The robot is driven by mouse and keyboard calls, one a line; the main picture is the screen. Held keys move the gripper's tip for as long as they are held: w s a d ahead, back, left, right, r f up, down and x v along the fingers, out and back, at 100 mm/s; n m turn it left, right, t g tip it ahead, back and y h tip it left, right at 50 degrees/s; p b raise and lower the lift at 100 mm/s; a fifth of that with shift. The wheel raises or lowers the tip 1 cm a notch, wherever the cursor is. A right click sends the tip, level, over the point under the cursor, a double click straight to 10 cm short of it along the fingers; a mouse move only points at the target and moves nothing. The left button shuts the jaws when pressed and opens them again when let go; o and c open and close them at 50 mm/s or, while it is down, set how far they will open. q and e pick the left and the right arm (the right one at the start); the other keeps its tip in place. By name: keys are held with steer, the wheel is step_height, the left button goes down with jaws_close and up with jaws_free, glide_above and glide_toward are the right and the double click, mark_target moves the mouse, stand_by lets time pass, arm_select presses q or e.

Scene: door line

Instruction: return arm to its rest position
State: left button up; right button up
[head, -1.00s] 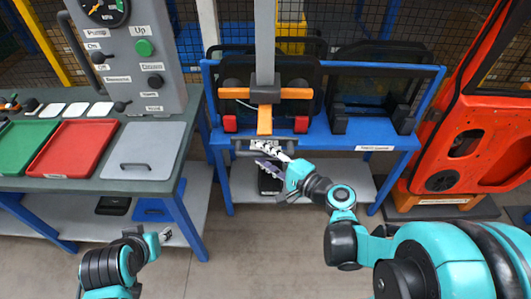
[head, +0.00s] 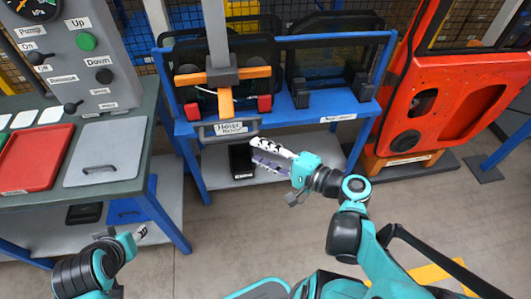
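My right gripper (head: 270,157) is in front of the blue rack in the head view, at the end of my teal and black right arm. Its two fingers, one white and one purplish, are spread apart with nothing between them. It is below and to the right of the grey handle with the label "Hoist" (head: 226,130) and does not appear to touch it. My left gripper (head: 141,233) is at the lower left, beside the workbench's blue leg. It is small and partly turned away, so its fingers cannot be judged.
The blue rack (head: 330,117) holds dark window panes, with a hoist's orange arms (head: 222,77) in front. A red door (head: 433,100) stands at right. The workbench (head: 100,195) at left carries a control panel (head: 72,55), a red tray (head: 32,157) and a grey lid (head: 104,155). Floor at lower centre is clear.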

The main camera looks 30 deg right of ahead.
steer(key=shift+s+d+r, duration=0.1)
steer(key=shift+s+d, duration=0.15)
steer(key=shift+s, duration=0.25)
steer(key=s+a+f+n+g+h, duration=0.1)
steer(key=f+n+g+h, duration=0.2)
steer(key=n, duration=0.4)
steer(key=s+a+f+n+g+h, duration=0.1)
steer(key=s+f+n+g+h, duration=0.1)
steer(key=f+n+g+h, duration=0.1)
steer(key=n+g+h, duration=0.1)
steer(key=n+h, duration=0.1)
steer(key=n, duration=0.1)
steer(key=shift+s+a+f+n, duration=0.15)
steer(key=shift+s+f+n, duration=0.1)
steer(key=shift+f+n, duration=0.15)
stand_by(0.4)
